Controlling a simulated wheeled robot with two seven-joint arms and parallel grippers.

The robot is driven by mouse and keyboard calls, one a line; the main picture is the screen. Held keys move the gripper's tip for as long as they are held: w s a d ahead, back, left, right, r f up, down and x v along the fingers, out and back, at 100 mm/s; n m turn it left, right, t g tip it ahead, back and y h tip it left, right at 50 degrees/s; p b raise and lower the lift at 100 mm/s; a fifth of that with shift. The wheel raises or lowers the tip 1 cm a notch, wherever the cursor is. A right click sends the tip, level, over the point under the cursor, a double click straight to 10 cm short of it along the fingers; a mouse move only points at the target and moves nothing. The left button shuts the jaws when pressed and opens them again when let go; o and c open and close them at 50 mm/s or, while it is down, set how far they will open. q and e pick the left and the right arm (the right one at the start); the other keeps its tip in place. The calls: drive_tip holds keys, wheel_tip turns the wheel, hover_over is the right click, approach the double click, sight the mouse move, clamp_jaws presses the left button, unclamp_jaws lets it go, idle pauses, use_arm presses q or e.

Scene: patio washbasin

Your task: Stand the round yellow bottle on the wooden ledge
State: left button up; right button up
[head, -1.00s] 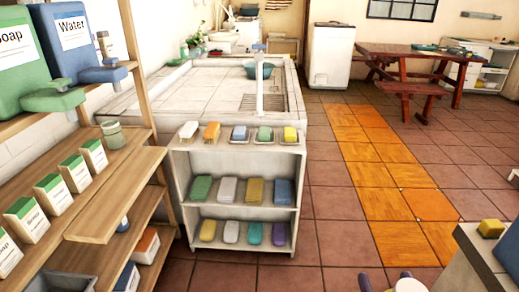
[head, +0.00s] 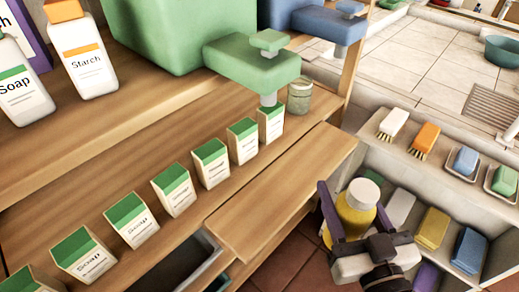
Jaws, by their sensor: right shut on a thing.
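The round yellow bottle (head: 355,214) with a white cap is in my right gripper (head: 350,202), at the lower right of the head view. The gripper's dark purple fingers stand on either side of the bottle and are shut on it. The bottle looks roughly upright; its base is hidden. The wooden ledge (head: 283,193) sticks out from the front of the wooden shelf, and its top is bare. The bottle is just to the right of the ledge's right end, with no clear contact. My left gripper is out of view.
A row of green-topped soap cartons (head: 171,190) stands behind the ledge. A small greenish cup (head: 299,96) is near its far end, below the green dispenser (head: 252,65). A pale shelf unit (head: 400,165) with brushes and soap bars stands close on the right.

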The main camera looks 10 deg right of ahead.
drive_tip(key=w+a+r+n+y+p, duration=0.1)
drive_tip(key=w+a+r+n+y, duration=0.15)
drive_tip(key=w, duration=0.75)
drive_tip(key=w+a+r+n+y, duration=0.1)
drive_tip(key=w+a+r+y, duration=0.25)
drive_tip(key=w, duration=0.65)
use_arm(q)
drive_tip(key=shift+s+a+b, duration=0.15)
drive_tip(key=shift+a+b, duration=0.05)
drive_tip(key=shift+b, duration=0.2)
use_arm(e)
wheel_tip(320, 180, down, 8)
drive_tip(key=shift+s+f+g+h, duration=0.2)
drive_tip(key=shift+s+g+h, duration=0.05)
drive_tip(key=shift+g+h, duration=0.15)
drive_tip(key=shift+f, duration=0.2)
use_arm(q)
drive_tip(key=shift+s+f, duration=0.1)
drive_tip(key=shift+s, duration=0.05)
use_arm(e)
drive_tip(key=o, duration=1.4)
